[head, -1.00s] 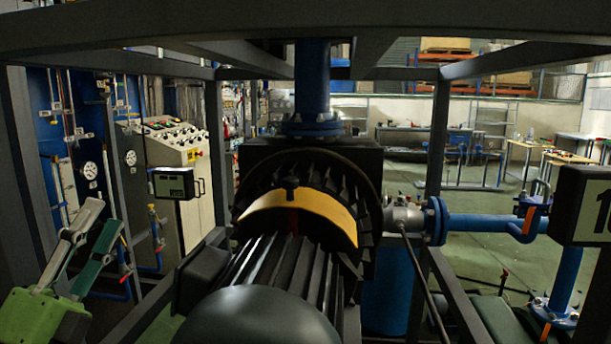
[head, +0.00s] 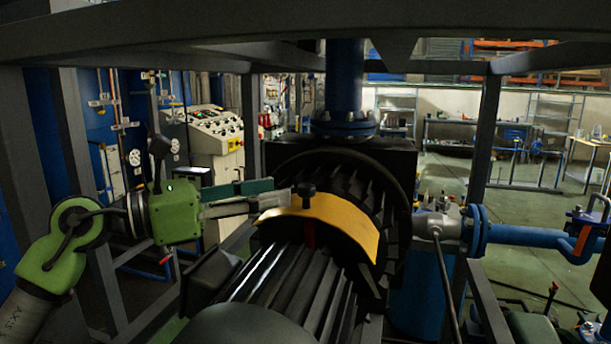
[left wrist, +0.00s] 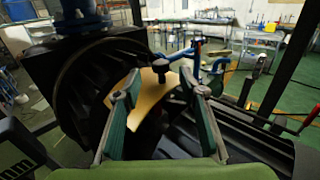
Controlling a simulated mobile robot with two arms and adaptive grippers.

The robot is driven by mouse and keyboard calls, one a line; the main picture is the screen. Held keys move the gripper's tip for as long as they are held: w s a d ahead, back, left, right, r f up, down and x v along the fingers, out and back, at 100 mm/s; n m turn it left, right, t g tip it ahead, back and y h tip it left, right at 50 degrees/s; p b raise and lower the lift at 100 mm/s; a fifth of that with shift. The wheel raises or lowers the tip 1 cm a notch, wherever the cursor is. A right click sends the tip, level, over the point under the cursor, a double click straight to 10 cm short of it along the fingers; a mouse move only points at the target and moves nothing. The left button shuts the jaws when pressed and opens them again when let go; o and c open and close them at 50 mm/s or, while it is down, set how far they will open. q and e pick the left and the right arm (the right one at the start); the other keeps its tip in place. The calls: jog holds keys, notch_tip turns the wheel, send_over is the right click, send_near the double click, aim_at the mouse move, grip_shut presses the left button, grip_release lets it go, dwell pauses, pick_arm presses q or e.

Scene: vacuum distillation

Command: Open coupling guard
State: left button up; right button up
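The coupling guard (head: 335,217) is a curved yellow plate over the coupling between the ribbed motor and the round black finned housing. A black knob (head: 307,191) stands up from its left part. My left gripper (head: 282,191) comes in from the left, its fingers pointing at the knob. In the left wrist view the yellow guard (left wrist: 150,99) and the knob (left wrist: 161,68) lie ahead, between the two spread green fingers (left wrist: 163,88). The fingers are open, with a visible gap around the knob. My right gripper is not in view.
The black ribbed motor (head: 290,285) lies in front of the guard. A blue vertical pipe (head: 343,80) stands behind it, and a grey frame post (head: 484,130) and blue pipe (head: 530,236) are to the right. A control panel (head: 215,130) stands at the back left.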

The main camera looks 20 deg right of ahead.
aim_at(306, 185)
pick_arm(q)
jog(key=d, duration=0.2)
jog(key=d+p, duration=0.1)
jog(key=d, duration=0.1)
jog(key=w+d+p, duration=0.1)
jog(key=d, duration=0.1)
jog(key=shift+w+d, duration=0.1)
jog(key=shift+d, duration=0.2)
jog(key=shift+w+d, duration=0.1)
jog(key=shift+d, duration=0.35)
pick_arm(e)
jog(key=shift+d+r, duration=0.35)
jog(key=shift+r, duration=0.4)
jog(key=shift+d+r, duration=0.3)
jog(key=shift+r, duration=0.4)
pick_arm(q)
grip_shut()
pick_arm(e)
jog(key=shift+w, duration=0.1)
